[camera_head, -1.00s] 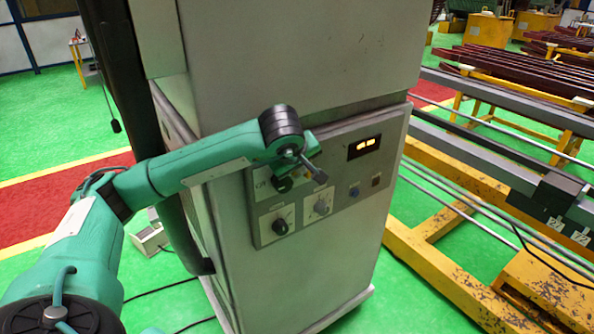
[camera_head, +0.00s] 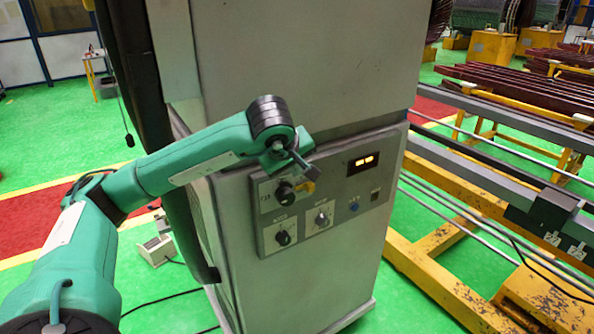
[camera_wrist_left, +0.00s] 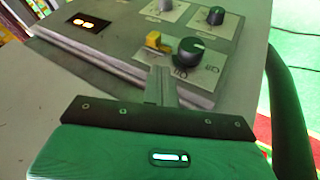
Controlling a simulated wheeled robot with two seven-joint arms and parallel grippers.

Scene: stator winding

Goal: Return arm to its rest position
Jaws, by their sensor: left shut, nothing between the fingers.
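My left arm comes in from the left, and its gripper (camera_head: 308,172) is in front of the upper left of the grey cabinet's control panel (camera_head: 333,215). The fingers look closed together with nothing held. In the left wrist view the shut fingers (camera_wrist_left: 162,82) point at the panel, close to a yellow switch (camera_wrist_left: 157,41) and a black knob (camera_wrist_left: 191,51). I cannot tell the exact gap between fingertips and panel. The yellow switch also shows in the head view (camera_head: 307,187), just below the gripper. My right gripper is not in view.
The tall grey cabinet (camera_head: 310,285) fills the middle. A lit display (camera_head: 363,162) is at the panel's upper right. A yellow frame with rails (camera_head: 440,235) stands to the right. A small box (camera_head: 155,250) and cables lie on the green floor at left.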

